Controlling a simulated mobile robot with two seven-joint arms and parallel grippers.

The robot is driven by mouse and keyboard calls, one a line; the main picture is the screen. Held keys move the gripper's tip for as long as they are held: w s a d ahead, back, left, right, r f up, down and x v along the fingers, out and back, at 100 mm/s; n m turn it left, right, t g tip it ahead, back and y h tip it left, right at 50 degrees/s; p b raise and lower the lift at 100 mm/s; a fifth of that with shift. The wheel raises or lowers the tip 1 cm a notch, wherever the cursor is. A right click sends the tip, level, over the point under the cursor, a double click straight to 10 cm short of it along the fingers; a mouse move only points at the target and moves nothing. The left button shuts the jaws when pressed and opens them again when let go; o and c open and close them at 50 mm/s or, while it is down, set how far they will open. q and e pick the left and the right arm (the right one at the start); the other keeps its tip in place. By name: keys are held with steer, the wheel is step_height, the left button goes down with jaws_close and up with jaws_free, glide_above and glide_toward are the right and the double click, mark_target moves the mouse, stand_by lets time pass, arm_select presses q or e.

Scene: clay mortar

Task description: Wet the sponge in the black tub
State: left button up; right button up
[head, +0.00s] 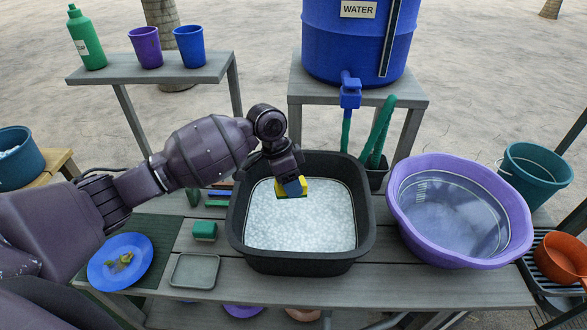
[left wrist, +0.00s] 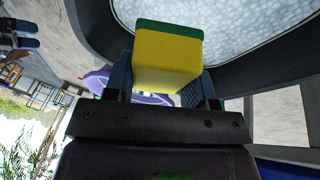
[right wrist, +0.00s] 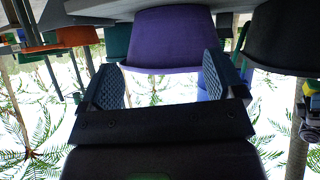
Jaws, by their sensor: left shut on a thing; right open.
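The sponge (head: 291,190), yellow with a green side, is held over the back part of the black tub (head: 238,215). The tub is filled with white suds. My left gripper (head: 288,178) is shut on the sponge and reaches in from the left. In the left wrist view the sponge (left wrist: 168,58) sits between the fingers, with the suds behind it. I cannot tell for sure whether its lower edge touches the suds. My right gripper (right wrist: 170,85) is open and empty in the right wrist view, low in front of the purple basin (right wrist: 172,40). It does not show in the head view.
A purple basin (head: 400,215) of clear water stands right of the tub. A blue plate (head: 105,275) with scraps, a green block (head: 204,231) and a grey tray (head: 194,271) lie to the left. A blue water barrel (head: 350,45) with a tap (head: 350,92) stands behind.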

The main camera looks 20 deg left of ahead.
arm_select(q)
steer(key=shift+w+d+r+m+g+p, duration=0.4)
steer(key=shift+m+g+p, duration=0.2)
steer(key=shift+m+p, duration=0.35)
steer(key=shift+w+f+m+g+y+p, duration=0.1)
steer(key=shift+f+m+g+y+p, duration=0.2)
steer(key=shift+f+m+p, duration=0.15)
steer(key=shift+f+b, duration=0.9)
steer(key=shift+b, duration=0.05)
step_height(320, 180, down, 14)
steer(key=b, duration=1)
steer(key=shift+f+b, duration=0.3)
steer(key=shift+f, duration=0.6)
arm_select(e)
step_height(320, 180, down, 10)
steer(key=shift+s+a+g, duration=0.15)
steer(key=shift+s+g, duration=0.25)
